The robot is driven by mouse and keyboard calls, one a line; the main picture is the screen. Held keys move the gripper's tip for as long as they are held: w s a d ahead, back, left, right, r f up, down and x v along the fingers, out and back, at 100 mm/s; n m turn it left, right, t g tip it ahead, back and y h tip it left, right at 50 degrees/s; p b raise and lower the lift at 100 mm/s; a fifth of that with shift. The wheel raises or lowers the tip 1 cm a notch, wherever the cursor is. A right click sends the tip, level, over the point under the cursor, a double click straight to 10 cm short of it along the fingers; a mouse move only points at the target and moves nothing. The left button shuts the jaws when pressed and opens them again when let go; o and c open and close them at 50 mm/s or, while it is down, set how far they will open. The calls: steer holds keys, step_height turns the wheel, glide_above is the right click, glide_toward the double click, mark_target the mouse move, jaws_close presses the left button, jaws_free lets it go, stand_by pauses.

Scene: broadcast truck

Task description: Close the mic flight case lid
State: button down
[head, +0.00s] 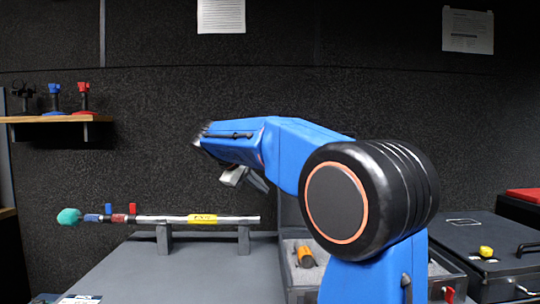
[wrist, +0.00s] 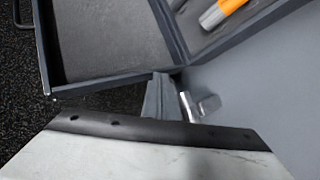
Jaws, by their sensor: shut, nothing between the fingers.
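The mic flight case (head: 288,284) stands open on the grey bench, with grey foam and an orange-and-black item (head: 305,257) inside. Part of its raised lid (head: 288,215) shows behind my arm, which hides much of the case. In the wrist view the lid's dark lined inner face (wrist: 110,40) fills the upper left, and the case (wrist: 205,50) with the orange item (wrist: 222,12) is at the upper right. My gripper (head: 245,180) is shut and empty, above and left of the case in the head view. It also shows in the wrist view (wrist: 180,98), near the lid's edge; contact cannot be told.
A boom pole with a teal tip (head: 150,219) lies across two bench supports left of the case. A closed black case (head: 470,250) with a yellow object (head: 486,252) on top stands at right. A wall shelf (head: 60,118) holds small stands. The bench's front left is mostly clear.

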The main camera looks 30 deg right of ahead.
steer(key=w+d+r+m+g+h, duration=0.1)
steer(key=w+d+r+g+h, duration=0.15)
steer(key=w, duration=0.45)
steer(key=w+d+r+m+g+h, duration=0.1)
steer(key=w+d+r+h, duration=0.15)
steer(key=w, duration=0.45)
steer(key=w+d+r+m+g+h, duration=0.1)
steer(key=w+r+g+h, duration=0.1)
steer(key=w+r, duration=0.3)
steer(key=s+d+f, duration=0.1)
steer(key=s+d, duration=0.3)
steer(key=d, duration=0.3)
steer(key=shift+d, duration=0.35)
steer(key=shift+s, duration=0.1)
steer(key=shift+s, duration=0.1)
